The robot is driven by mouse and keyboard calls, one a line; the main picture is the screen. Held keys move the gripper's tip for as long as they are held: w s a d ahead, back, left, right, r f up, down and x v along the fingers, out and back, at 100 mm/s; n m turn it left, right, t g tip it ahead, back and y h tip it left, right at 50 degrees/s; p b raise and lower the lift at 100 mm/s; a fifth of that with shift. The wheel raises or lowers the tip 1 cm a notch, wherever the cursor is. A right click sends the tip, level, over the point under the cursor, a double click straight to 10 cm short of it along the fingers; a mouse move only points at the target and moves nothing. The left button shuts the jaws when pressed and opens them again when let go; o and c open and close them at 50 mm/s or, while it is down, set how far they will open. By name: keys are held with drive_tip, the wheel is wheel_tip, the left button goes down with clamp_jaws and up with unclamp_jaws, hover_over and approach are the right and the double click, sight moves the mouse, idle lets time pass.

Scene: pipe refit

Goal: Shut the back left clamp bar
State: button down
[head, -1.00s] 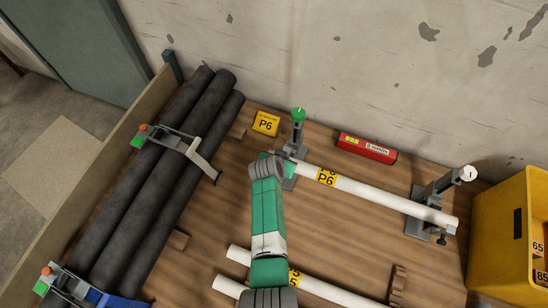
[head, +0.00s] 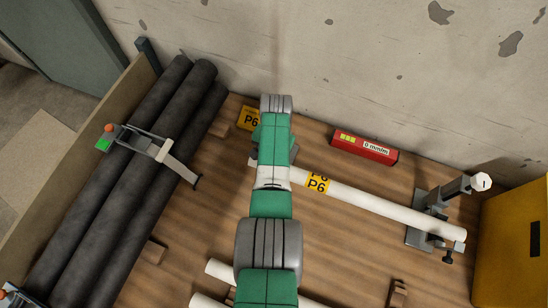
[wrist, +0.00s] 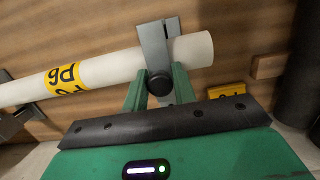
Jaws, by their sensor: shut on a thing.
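The white pipe marked P6 (head: 380,207) lies along the back of the wooden bench. Its left end shows in the wrist view (wrist: 105,68). The back left clamp (wrist: 154,38) is a grey bracket crossing the pipe near that end. Its bar carries a dark round knob (wrist: 159,83). My gripper (wrist: 160,80) has its green fingers on both sides of this knob, shut on it, beside the pipe. In the head view my green and grey arm covers this clamp, so how far its bar is down cannot be told there.
The back right clamp (head: 433,205) stands with its white-knobbed bar raised. A red box (head: 364,149) and a yellow P6 tag (head: 249,118) lie near the wall. Dark pipes (head: 130,170) fill the left side. A yellow bin (head: 515,235) stands at the right.

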drive_tip(key=shift+f+g+b, duration=0.3)
drive_tip(key=shift+b, duration=0.35)
drive_tip(key=c, duration=1.2)
unclamp_jaws()
drive_tip(key=shift+w, duration=0.1)
drive_tip(key=shift+r, duration=0.15)
